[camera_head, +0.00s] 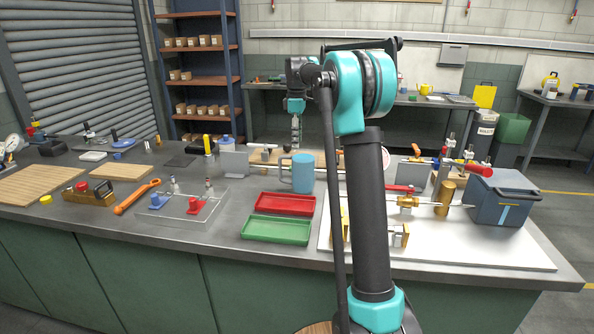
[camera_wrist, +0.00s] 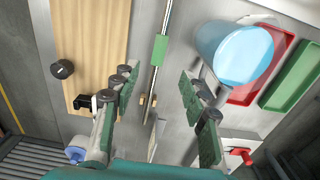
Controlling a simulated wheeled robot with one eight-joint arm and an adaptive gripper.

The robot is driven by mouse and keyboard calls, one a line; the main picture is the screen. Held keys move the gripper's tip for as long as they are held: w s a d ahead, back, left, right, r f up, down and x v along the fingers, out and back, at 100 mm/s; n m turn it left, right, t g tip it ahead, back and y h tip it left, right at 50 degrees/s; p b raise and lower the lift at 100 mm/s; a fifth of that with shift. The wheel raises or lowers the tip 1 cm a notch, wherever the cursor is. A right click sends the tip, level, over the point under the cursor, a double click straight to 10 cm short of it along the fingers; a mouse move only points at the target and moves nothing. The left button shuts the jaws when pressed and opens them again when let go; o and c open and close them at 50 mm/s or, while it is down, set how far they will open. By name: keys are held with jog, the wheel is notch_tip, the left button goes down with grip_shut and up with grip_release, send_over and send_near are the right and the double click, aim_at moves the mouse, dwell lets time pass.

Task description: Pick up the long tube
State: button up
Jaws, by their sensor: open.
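A thin long tube with a green band (camera_wrist: 160,48) runs from the top edge toward the middle of the wrist view. My gripper (camera_wrist: 159,77) is open, with one finger on each side of the tube's line and nothing held. The gap between the fingers and the tube's height is hard to judge. In the head view my arm reaches over the bench to behind the blue mug (camera_head: 303,173), and the fingertips are hard to make out there.
The blue mug also stands close to the right finger in the wrist view (camera_wrist: 235,52). A red tray (camera_head: 285,204) and a green tray (camera_head: 276,230) lie in front of it. A wooden board (camera_wrist: 95,35) with a black knob lies left of the tube.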

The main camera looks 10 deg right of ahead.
notch_tip(320, 180, down, 11)
jog(key=shift+w+f, duration=0.1)
dwell(0.5)
grip_shut()
